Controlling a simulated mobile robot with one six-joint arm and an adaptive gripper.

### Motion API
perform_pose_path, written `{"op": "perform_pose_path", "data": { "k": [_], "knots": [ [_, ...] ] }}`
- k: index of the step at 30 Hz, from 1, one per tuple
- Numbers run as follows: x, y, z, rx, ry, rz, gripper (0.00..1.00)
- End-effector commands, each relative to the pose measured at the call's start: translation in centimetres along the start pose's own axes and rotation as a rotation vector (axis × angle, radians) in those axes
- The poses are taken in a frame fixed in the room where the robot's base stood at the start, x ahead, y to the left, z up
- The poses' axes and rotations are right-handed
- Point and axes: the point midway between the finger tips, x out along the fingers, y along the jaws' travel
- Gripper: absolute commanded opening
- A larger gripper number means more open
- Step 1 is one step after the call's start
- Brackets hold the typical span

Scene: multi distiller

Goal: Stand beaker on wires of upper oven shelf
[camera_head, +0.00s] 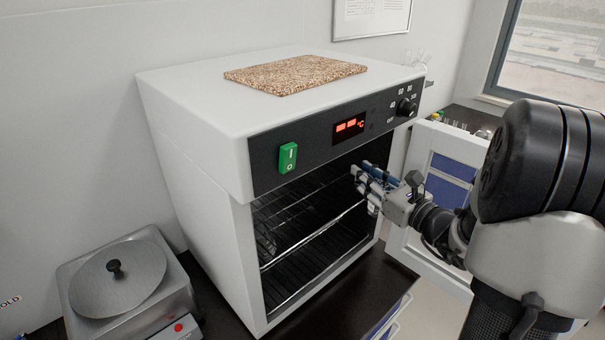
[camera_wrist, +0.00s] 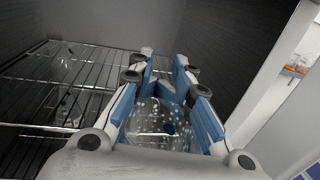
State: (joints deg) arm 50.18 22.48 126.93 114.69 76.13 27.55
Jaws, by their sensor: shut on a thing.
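My gripper (camera_head: 366,182) reaches into the right side of the open oven mouth from the right. In the wrist view my gripper (camera_wrist: 170,66) has its blue fingers on both sides of a clear glass beaker (camera_wrist: 168,122) with pale specks, and is shut on it. The beaker's base is hidden, so I cannot tell whether it touches anything.
The white oven (camera_head: 195,170) stands on a dark bench, its door (camera_head: 440,172) swung open to the right. Clear glassware (camera_wrist: 66,58) shows left of the gripper in the oven. A hotplate (camera_head: 118,280) stands at left. A speckled board (camera_head: 295,74) lies on the oven.

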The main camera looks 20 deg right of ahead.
Motion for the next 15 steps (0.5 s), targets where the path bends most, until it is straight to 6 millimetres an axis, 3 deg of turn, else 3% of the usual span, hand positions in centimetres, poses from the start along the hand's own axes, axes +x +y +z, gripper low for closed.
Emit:
{"op": "perform_pose_path", "data": {
  "k": [9, 15],
  "knots": [
    [8.9, 0.3, -0.3, -0.002, -0.001, 0.008, 0.0],
    [13.1, 0.3, -0.2, -0.001, -0.001, 0.005, 0.0]
  ]
}}
